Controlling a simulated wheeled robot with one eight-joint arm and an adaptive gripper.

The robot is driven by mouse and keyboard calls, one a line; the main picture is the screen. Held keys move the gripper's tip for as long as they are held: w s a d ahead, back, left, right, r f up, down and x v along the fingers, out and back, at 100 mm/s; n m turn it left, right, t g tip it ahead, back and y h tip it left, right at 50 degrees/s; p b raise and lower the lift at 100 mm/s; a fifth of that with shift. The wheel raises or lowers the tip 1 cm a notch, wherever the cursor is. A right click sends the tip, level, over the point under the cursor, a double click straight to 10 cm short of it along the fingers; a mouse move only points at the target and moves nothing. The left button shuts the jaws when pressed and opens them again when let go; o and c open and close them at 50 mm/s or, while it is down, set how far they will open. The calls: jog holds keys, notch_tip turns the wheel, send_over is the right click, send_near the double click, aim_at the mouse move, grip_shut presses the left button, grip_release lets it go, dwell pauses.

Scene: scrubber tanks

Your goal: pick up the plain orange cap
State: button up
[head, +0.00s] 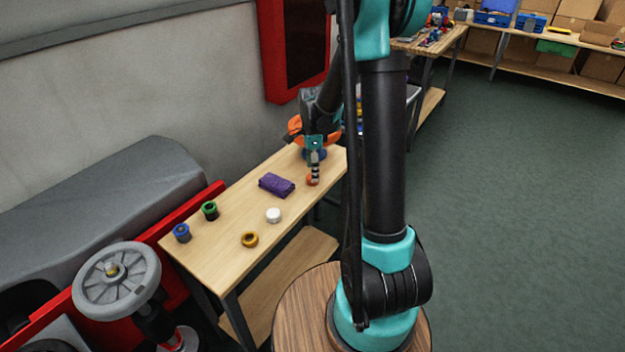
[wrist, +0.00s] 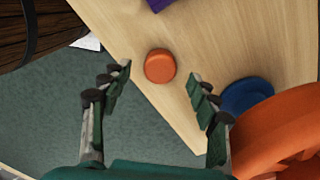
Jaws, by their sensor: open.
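The plain orange cap (wrist: 160,66) is a small round disc on the wooden table, close to the table's edge. In the wrist view it lies a little beyond and between my open fingertips, with nothing between them. In the head view the orange cap (head: 312,181) shows just below my gripper (head: 315,172), partly hidden by the fingers. My gripper, also in the wrist view (wrist: 160,85), is open and empty above the table edge.
A blue round thing (wrist: 246,97) and a larger orange object (wrist: 278,130) lie right of the cap in the wrist view. A purple cloth (head: 276,185), white cap (head: 273,215), yellow ring (head: 249,240), green-topped piece (head: 209,210) and blue piece (head: 182,233) are spread along the table (head: 225,225).

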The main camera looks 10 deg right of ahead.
jog(key=shift+f, duration=1.7)
jog(key=c, duration=1)
jog(key=shift+c, duration=0.2)
